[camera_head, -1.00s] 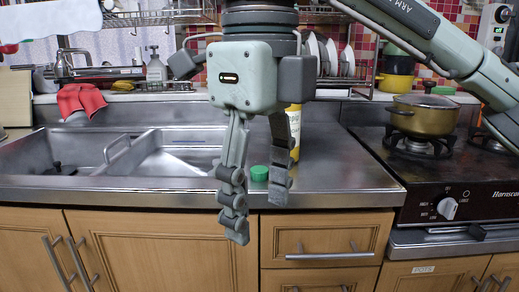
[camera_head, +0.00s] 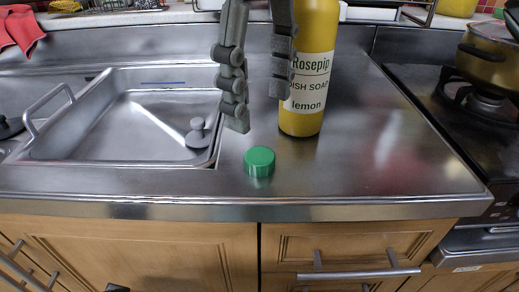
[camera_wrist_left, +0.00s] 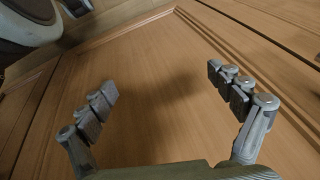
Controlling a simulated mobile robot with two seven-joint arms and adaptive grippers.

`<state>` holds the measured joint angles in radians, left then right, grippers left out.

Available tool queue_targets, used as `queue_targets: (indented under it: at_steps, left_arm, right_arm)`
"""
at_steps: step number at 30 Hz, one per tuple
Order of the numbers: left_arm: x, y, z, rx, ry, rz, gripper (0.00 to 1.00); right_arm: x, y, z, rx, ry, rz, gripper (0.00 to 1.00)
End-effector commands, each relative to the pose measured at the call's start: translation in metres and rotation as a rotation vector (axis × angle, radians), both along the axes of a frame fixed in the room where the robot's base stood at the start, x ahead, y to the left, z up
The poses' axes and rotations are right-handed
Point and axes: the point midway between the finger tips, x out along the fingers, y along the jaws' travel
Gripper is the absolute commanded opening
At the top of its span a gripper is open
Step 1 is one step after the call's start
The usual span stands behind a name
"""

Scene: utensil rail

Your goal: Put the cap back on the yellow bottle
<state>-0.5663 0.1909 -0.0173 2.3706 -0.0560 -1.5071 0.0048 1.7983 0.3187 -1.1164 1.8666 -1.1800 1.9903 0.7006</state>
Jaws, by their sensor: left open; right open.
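The yellow bottle (camera_head: 309,100) stands upright on the steel counter, with a white label reading "Rosepip DISH SOAP lemon". Its top is outside the head view. The green cap (camera_head: 259,161) lies on the counter in front of the bottle and to its left, near the front edge. My right gripper (camera_head: 258,110) points down, open and empty, above and behind the cap in the picture. Its right finger covers part of the bottle; I cannot tell whether they touch. My left gripper (camera_wrist_left: 165,90) is open and empty in the left wrist view, facing a wooden cabinet door.
The sink (camera_head: 130,115) with a steel insert and a grey stopper lies to the left. The stove (camera_head: 450,110) with a brass pot (camera_head: 490,58) is at the right. The counter (camera_head: 380,165) right of the cap is clear.

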Motion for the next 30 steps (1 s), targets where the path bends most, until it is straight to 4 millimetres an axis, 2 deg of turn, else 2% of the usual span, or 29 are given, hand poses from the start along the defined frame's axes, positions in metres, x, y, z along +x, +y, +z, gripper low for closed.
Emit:
queue_targets:
  at_steps: [9,19,27,30]
  left_arm:
    - [-0.001,0.000,0.002,0.001,-0.002,0.000,0.92]
    - [-0.001,0.000,0.003,0.002,-0.002,-0.001,0.92]
    - [0.000,0.000,-0.003,0.000,0.003,-0.002,0.92]
    - [-0.001,0.001,-0.006,0.000,0.008,-0.001,0.92]
  right_arm:
    - [0.000,0.000,-0.025,0.000,0.001,0.001,0.57]
    - [0.001,0.000,-0.030,0.000,0.001,-0.001,0.57]
    - [0.004,0.001,-0.068,-0.001,0.003,0.000,0.57]
    - [0.004,0.001,-0.076,0.000,0.001,0.000,0.57]
